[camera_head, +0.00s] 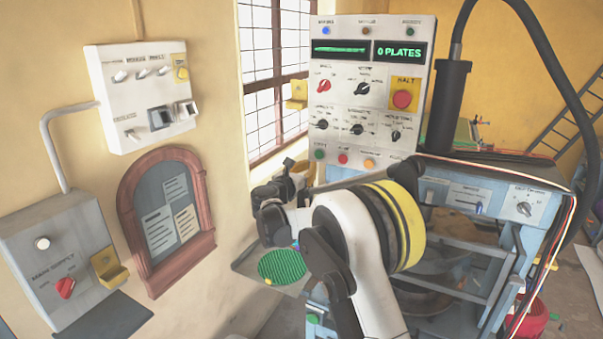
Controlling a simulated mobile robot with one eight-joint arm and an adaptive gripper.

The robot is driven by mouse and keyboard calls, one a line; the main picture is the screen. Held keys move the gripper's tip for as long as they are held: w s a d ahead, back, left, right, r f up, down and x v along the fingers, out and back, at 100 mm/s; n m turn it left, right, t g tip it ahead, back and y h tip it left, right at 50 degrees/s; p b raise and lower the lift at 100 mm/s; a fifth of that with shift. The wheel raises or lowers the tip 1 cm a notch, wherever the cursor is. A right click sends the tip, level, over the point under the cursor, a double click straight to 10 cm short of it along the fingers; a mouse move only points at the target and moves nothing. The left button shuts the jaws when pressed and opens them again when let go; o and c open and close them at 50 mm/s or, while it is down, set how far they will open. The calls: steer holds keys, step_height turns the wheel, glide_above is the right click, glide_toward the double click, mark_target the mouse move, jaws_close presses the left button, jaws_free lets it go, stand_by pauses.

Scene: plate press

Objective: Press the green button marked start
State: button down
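The grey control panel (340,110) stands upright at the picture's middle. A round green button (319,154) sits at the left end of its lowest row of buttons, and its label is too small to read. My gripper (287,170) is to the left of and slightly below this button in the picture, with a visible gap between them. Its dark fingers overlap one another in view, so I cannot tell whether they are open or shut. I see nothing held in it.
The panel has a red halt button (402,99), several knobs and a screen (401,51) reading "0 PLATES". A green ribbed disc (281,262) lies on a tray below my gripper. The wall with a switch box (146,90) is to the left. A black hose (547,60) hangs at right.

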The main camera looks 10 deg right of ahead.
steer(key=shift+x, duration=1.6)
steer(key=shift+b+x, duration=0.35)
steer(key=shift+x, duration=0.4)
steer(key=shift+r, duration=0.1)
steer(key=shift+s, duration=0.1)
steer(key=b, duration=0.1)
glide_toward(317, 159)
steer(key=v, duration=0.4)
steer(key=shift+a+f, duration=0.25)
